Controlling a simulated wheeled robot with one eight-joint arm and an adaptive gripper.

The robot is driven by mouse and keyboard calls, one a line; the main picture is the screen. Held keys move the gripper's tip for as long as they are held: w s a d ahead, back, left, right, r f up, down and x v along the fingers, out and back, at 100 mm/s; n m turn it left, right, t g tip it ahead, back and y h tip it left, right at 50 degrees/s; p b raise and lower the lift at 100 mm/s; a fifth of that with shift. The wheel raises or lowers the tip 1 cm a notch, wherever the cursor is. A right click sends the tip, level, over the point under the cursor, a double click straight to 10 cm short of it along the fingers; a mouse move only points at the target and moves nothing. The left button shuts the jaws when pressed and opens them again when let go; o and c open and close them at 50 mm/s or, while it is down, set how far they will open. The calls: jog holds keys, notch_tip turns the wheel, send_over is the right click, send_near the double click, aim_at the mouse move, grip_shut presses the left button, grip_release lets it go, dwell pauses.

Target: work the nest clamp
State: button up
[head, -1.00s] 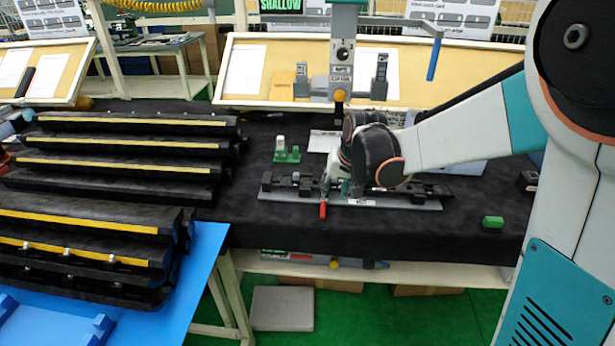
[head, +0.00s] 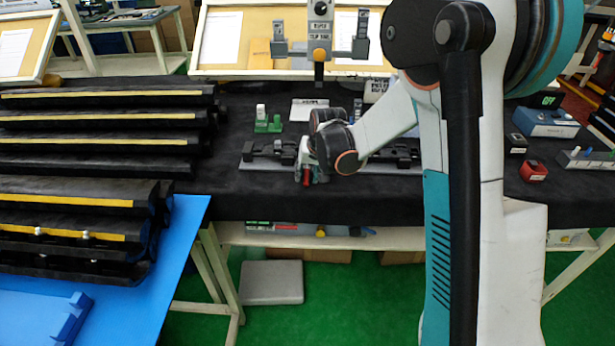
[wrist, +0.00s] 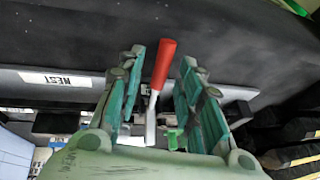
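The nest is a long grey plate (head: 410,170) with black fixtures, lying on the black-covered bench; its NEST label (wrist: 55,79) shows in the wrist view. The clamp's lever has a red handle (wrist: 163,64) on a pale metal shank (wrist: 150,119). In the head view the red handle (head: 306,176) points toward the bench's front edge. My gripper (wrist: 160,68) is open, with its teal fingers on either side of the handle and a gap on both sides. In the head view my wrist hides the middle of the nest and most of the clamp.
A green fixture (head: 268,122) stands behind the nest. A grey stand with a yellow knob (head: 319,54) rises at the back. Stacked black trim parts (head: 95,143) fill the left. A red block (head: 533,171) and a blue box (head: 545,122) sit to the right.

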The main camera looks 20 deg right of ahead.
jog(key=shift+w+f, duration=0.15)
jog(key=shift+f, duration=0.25)
grip_shut()
jog(key=shift+r, duration=0.1)
jog(key=shift+r+g+y+p, duration=0.4)
jog(key=shift+r+g+p, duration=0.3)
jog(key=shift+g, duration=0.4)
jog(key=shift+w+r+m+g+y+p, duration=0.2)
jog(key=shift+r+g+p, duration=0.25)
jog(key=shift+g, duration=0.45)
jog(key=shift+w+r+m+g+y+p, duration=0.1)
jog(key=shift+r+g+y+p, duration=0.25)
jog(key=shift+g, duration=0.55)
